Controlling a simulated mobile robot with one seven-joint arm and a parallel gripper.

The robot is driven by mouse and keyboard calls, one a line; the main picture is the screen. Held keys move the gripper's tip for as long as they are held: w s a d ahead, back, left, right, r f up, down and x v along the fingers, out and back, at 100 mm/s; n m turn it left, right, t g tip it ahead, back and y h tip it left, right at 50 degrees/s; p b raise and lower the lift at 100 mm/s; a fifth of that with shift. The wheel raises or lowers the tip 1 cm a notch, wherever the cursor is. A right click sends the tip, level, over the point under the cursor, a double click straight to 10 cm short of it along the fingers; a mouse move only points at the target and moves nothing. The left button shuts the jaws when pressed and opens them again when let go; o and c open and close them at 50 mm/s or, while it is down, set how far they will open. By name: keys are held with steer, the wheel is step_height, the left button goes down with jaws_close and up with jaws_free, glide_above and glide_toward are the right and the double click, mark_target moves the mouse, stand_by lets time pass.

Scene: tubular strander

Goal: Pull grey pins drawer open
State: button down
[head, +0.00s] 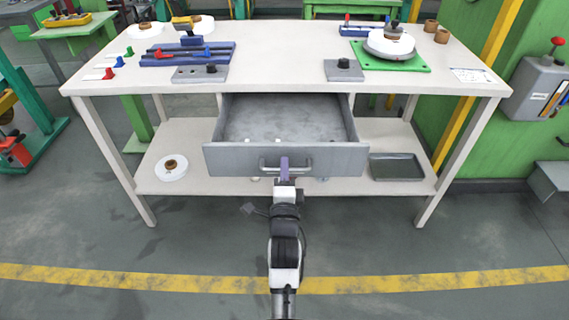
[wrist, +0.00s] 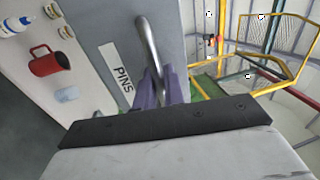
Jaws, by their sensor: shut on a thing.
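The grey drawer (head: 232,160) under the white workbench stands pulled well out, and its grey interior shows from above. In the wrist view its grey front (wrist: 112,22) carries a white label (wrist: 117,66) reading PINS. A metal bar handle (head: 302,164) is fixed to the middle of the front; it also shows in the wrist view (wrist: 147,40). My gripper (head: 284,165) is at this handle, with its purple fingers (wrist: 156,86) closed around the bar. The fingers hide part of the handle. A few small pale things (head: 22,155) lie in the drawer.
The white workbench (head: 290,40) bears fixtures and a green plate (head: 415,62). Its lower shelf (head: 190,180) holds a white spool (head: 171,168) and a grey tray (head: 397,168). The wrist view shows a red mug (wrist: 50,64). Floor before the bench is clear.

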steer(key=shift+s, duration=0.95)
steer(key=c, duration=1.6)
jaws_free()
